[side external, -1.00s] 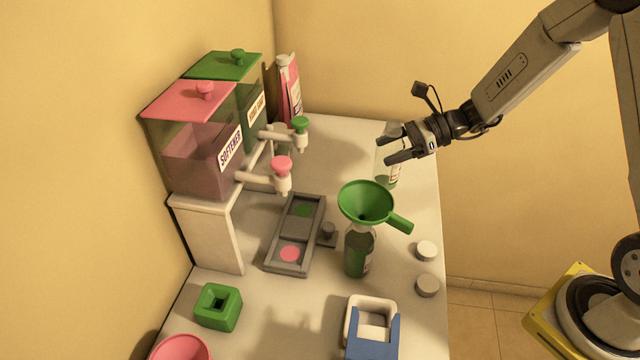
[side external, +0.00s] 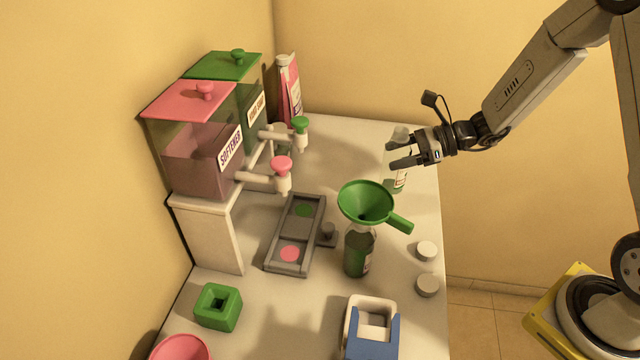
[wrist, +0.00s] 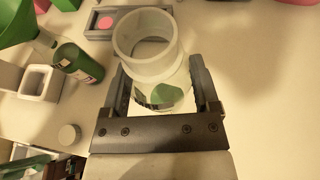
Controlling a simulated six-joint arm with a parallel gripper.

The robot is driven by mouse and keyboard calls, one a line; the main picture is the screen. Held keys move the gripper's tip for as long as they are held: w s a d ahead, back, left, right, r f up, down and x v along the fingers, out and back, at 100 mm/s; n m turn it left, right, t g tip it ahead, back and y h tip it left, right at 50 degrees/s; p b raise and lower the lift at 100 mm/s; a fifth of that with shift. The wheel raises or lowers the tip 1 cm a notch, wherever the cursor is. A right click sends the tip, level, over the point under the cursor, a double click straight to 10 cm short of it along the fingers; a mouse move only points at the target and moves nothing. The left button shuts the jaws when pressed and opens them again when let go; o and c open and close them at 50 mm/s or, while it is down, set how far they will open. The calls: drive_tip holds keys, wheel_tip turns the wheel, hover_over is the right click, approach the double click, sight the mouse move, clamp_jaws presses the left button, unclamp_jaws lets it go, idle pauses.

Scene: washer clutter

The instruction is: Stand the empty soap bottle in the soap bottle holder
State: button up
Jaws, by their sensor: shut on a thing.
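My gripper (side external: 394,154) is shut on a clear, empty-looking bottle (side external: 398,181) with a green-marked label, at the counter's far right. In the wrist view the bottle's round open mouth (wrist: 146,36) shows between my gripper's fingers (wrist: 162,100). The bottle is roughly upright; I cannot tell whether its base touches the counter. A green block with a square hole (side external: 226,321) stands front left, and a blue and white holder (side external: 372,348) stands at the front. I cannot tell which is the soap bottle holder.
A green funnel (side external: 366,203) sits on a dark green bottle (side external: 357,257) mid-counter. A grey tray (side external: 268,262) lies left of it, below the taps of the dispensers (side external: 205,150). Two white caps (side external: 427,250) lie near the right edge. A pink bowl-like piece (side external: 180,349) is front left.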

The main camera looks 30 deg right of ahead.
sight(387, 181)
drive_tip(key=s+a+r+n+g+y, duration=0.1)
drive_tip(key=s+a+r+n+g, duration=0.1)
drive_tip(key=s, duration=0.6)
drive_tip(key=s+a+r+n+g+y, duration=0.1)
drive_tip(key=s+r+n+g, duration=0.1)
drive_tip(key=s+r, duration=0.3)
drive_tip(key=s+g, duration=0.1)
drive_tip(key=s, duration=0.2)
drive_tip(key=shift+a+n, duration=0.3)
drive_tip(key=shift+a, duration=0.1)
drive_tip(key=shift+f, duration=0.1)
drive_tip(key=shift+w+a+f, duration=0.25)
drive_tip(key=shift+w+f, duration=1.3)
drive_tip(key=shift+w, duration=0.65)
drive_tip(key=shift+w+a+f, duration=0.2)
drive_tip(key=shift+w+f, duration=1.35)
drive_tip(key=shift+w, duration=0.7)
drive_tip(key=shift+w+a+f, duration=0.25)
drive_tip(key=shift+w+f, duration=1.3)
drive_tip(key=shift+w, duration=0.65)
